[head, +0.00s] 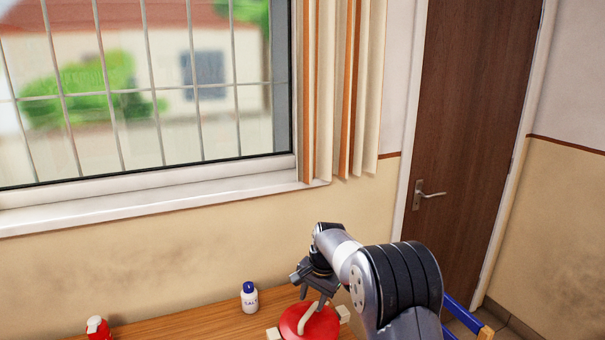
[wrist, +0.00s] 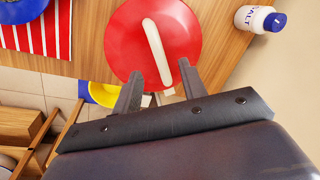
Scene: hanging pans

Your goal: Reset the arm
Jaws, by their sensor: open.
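A red round lid or pan (head: 296,320) with a cream bar handle lies on the wooden table, at the bottom of the head view. In the wrist view the red lid (wrist: 188,36) shows face-on, with the bar handle (wrist: 158,52) running down toward my fingers. My gripper (head: 314,292) is just above the lid in the head view. In the wrist view its two fingers (wrist: 161,84) are spread apart at the lid's lower rim, with nothing held between them. I cannot tell whether a finger touches the lid or handle.
A white salt bottle with a blue cap (head: 249,297) stands behind the lid, near the wall. A red and white container (head: 97,328) is at far left. The wrist view shows a striped cloth (wrist: 38,35) and a yellow and blue item (wrist: 100,93). A blue-framed object (head: 462,315) stands right.

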